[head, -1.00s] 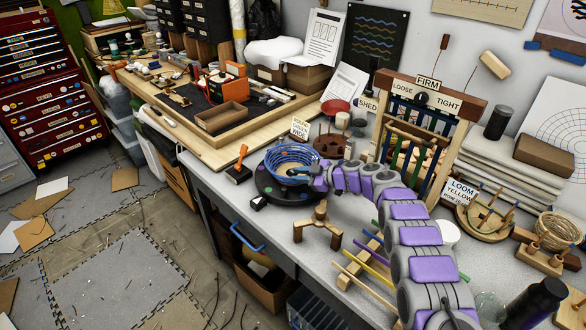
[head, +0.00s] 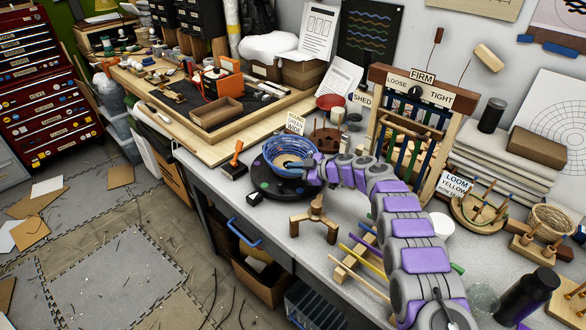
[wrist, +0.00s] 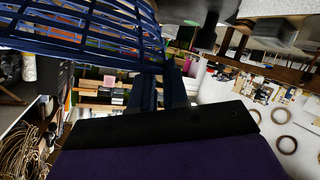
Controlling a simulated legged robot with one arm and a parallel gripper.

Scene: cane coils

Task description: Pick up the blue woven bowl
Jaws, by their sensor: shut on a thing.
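The blue woven bowl (head: 286,150) is at the black round turntable (head: 262,182) on the grey bench in the head view. Its open top shows a tan inside. My gripper (head: 308,173) is at the bowl's right side, and my purple and grey arm reaches in from the lower right. In the wrist view, the bowl's dark blue lattice wall (wrist: 75,30) fills the upper left, and my gripper's fingers (wrist: 160,88) are closed together at its edge. I cannot tell whether the bowl's base touches the turntable.
A wooden three-legged stand (head: 315,220) is in front of the arm. An orange-handled tool (head: 236,160) lies left of the turntable. A wooden rack of coloured strips (head: 420,125) stands behind the arm, and a small sign (head: 295,123) stands behind the bowl.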

